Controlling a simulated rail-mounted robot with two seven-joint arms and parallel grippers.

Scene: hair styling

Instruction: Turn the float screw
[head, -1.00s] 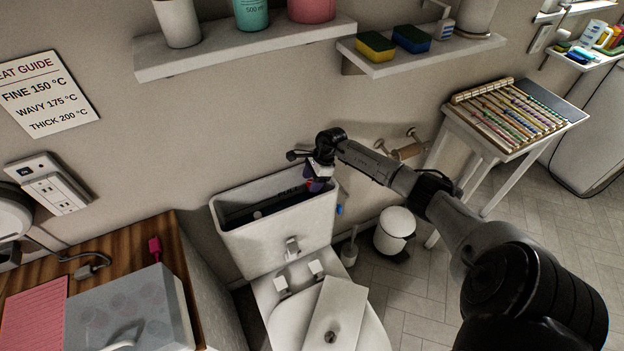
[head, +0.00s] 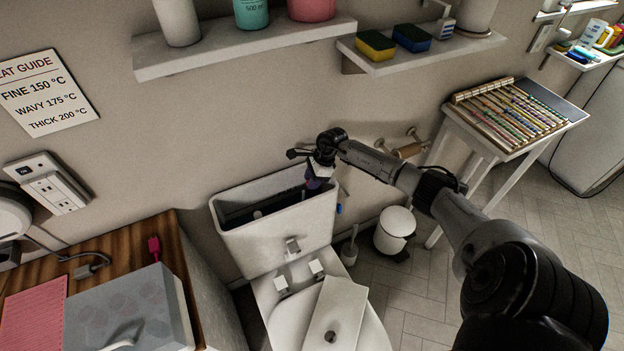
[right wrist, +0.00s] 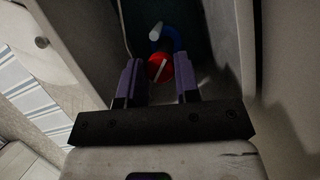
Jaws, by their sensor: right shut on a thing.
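The float screw (right wrist: 159,67) is a round red head with a pale line across it, inside the open toilet tank (head: 270,238). My right gripper (right wrist: 158,76) has its purple fingers on either side of the red screw head and is shut on it. In the head view my right gripper (head: 317,181) reaches down into the right end of the tank, and the screw is hidden there. A blue part and a pale rod (right wrist: 156,31) show just beyond the screw. My left gripper is not in view.
The tank walls stand close around my right gripper. The tank lid (head: 335,315) lies across the toilet bowl. A shelf (head: 425,55) with sponges hangs above, and a white bin (head: 394,230) stands to the right. A wooden cabinet (head: 130,240) is at left.

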